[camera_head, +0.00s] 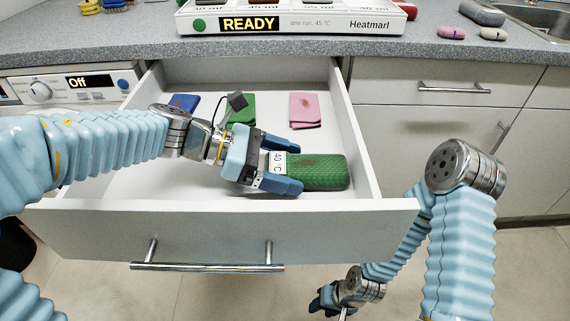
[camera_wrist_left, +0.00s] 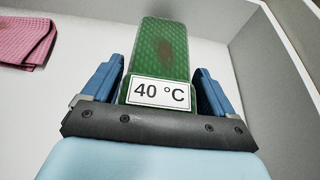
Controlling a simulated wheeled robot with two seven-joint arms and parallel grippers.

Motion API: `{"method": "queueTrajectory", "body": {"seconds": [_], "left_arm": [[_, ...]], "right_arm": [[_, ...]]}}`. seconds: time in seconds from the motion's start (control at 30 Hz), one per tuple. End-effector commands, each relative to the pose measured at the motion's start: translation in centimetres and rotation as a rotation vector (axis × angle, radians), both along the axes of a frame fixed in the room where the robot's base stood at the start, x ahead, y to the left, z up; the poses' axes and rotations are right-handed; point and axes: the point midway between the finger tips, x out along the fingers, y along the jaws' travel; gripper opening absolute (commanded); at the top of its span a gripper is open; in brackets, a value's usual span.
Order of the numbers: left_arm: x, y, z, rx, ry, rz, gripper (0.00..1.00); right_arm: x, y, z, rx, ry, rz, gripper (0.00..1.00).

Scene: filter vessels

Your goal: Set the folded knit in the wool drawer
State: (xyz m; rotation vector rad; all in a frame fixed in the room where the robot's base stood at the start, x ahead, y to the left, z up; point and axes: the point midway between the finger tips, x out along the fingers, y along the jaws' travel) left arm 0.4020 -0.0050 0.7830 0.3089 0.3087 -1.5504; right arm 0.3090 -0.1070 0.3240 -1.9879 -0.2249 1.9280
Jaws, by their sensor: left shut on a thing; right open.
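The folded knit (camera_head: 318,172) is a thick green textured bundle with a brownish stain and a white "40 °C" label. My left gripper (camera_head: 298,166) is shut on its labelled end, inside the open drawer (camera_head: 220,226), near the front right. The knit also shows between the fingers in the left wrist view (camera_wrist_left: 162,52). I cannot tell whether its underside touches the drawer floor. My right gripper (camera_head: 325,302) is open, low in front of the drawer, away from the knit.
Farther back in the drawer lie a blue cloth (camera_head: 183,103), a green cloth (camera_head: 240,108), partly hidden by my gripper, and a pink cloth (camera_head: 305,110). A "READY" Heatmarl unit (camera_head: 300,24) stands on the counter above.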

Motion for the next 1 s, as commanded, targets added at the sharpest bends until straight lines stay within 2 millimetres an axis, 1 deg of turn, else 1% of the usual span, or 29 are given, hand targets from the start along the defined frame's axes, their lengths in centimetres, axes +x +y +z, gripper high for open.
{"method": "queueTrajectory", "body": {"seconds": [0.17, 0.27, 0.3, 0.37, 0.57, 0.67, 0.77, 1.0], "left_arm": [[0.0, 0.0, 0.1, -0.001, 0.0, 0.0, 0.55], [0.0, 0.0, -0.2, -0.001, 0.0, 0.0, 0.55], [0.0, 0.0, -0.1, -0.001, 0.001, 0.0, 0.9], [0.0, 0.0, -0.1, -0.001, 0.001, 0.0, 0.99], [0.0, 0.0, 0.0, -0.001, 0.001, 0.0, 1.0], [0.0, 0.1, 0.3, -0.001, 0.0, 0.0, 1.0], [0.1, 1.4, 0.8, -0.005, -0.001, 0.002, 1.0], [0.1, 6.5, 2.9, -0.005, -0.002, 0.006, 1.0]], "right_arm": [[0.0, 0.0, 0.0, 0.0, 0.0, 0.0, 0.43], [0.0, 0.0, -0.3, 0.0, 0.0, 0.0, 0.43], [0.0, 0.0, -0.2, 0.0, -0.001, 0.0, 0.43], [0.0, 0.0, -0.2, 0.0, -0.001, 0.0, 0.43], [0.0, 0.0, -0.1, 0.0, -0.001, 0.0, 0.43], [0.0, 0.0, 0.2, 0.0, 0.0, 0.0, 0.43], [0.0, 0.0, 0.2, 0.0, 0.0, 0.0, 0.43], [0.0, 0.0, 0.3, 0.0, 0.0, 0.001, 0.43]]}}
